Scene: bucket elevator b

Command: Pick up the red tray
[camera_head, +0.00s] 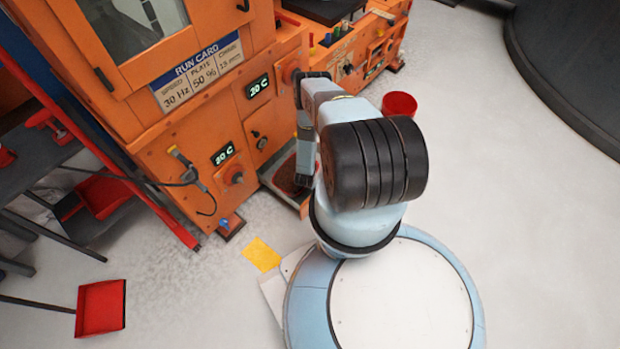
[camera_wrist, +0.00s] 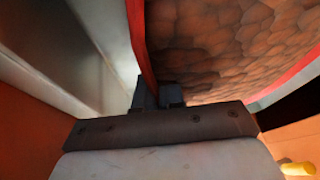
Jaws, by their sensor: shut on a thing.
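The red tray (camera_wrist: 137,35) fills the upper part of the wrist view. It has a thin red wall and a lumpy brown load (camera_wrist: 225,45). My gripper (camera_wrist: 160,92) is shut on the near left part of its wall, one finger on each side. In the head view, the brown load (camera_head: 286,178) shows in a low recess of the orange machine, left of my arm. My arm hides part of the tray and the gripper there. I cannot tell whether the tray still touches the recess floor.
The orange machine (camera_head: 190,125) stands close at the left, with knobs and displays. A red bucket (camera_head: 399,105) stands behind my arm. A red dustpan (camera_head: 101,307) and a yellow sheet (camera_head: 262,254) lie on the floor. The floor on the right is clear up to a dark curved wall (camera_head: 570,60).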

